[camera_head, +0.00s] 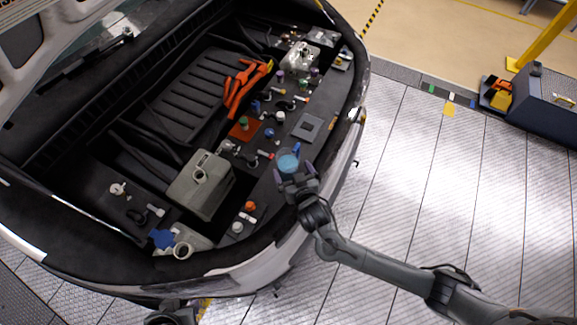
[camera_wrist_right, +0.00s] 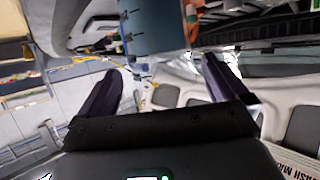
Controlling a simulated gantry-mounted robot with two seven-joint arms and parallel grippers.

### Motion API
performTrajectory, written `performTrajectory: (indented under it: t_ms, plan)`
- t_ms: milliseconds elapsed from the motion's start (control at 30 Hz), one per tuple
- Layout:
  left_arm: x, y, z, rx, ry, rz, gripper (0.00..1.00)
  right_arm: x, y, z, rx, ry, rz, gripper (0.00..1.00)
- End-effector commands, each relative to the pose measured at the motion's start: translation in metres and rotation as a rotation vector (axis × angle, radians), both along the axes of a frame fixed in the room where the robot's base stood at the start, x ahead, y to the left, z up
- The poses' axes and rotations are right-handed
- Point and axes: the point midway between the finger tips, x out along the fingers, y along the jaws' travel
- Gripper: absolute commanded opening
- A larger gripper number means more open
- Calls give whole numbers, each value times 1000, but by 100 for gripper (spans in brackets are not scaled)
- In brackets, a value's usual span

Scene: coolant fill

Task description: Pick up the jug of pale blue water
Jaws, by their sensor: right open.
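The jug of pale blue water (camera_head: 288,163) stands on the black front ledge of the car's open bay, its round blue top showing. My right gripper (camera_head: 292,176) reaches in from the lower right and is right at the jug's near side. In the right wrist view the jug (camera_wrist_right: 152,28) is a large blue shape just ahead of the fingertips and between their lines. The fingers of the right gripper (camera_wrist_right: 160,66) are spread wide with nothing held. Whether either finger touches the jug cannot be told. My left gripper is not clearly seen; only a dark arm part shows at the bottom edge.
A grey-beige box-shaped tank (camera_head: 200,185) stands left of the jug. Orange-red pliers (camera_head: 243,88) lie behind. Several small caps and fittings crowd the ledge, with a grey square plate (camera_head: 308,127) just behind the jug. The car's white front edge (camera_head: 260,268) is close below my right arm.

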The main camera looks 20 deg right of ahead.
Motion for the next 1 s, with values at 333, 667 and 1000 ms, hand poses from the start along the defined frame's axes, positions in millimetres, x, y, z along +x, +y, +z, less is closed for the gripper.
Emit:
performTrajectory:
  t_ms: [333,667,1000]
  plan:
    - [-1,3,1,12,1,-7,43,25,-2,-9,-2,-1,0,100]
    - [-1,3,1,10,1,-5,43,52,-3,-22,0,1,1,100]
    - [-1,0,1,-2,1,3,43,52,-3,-23,0,2,1,85]
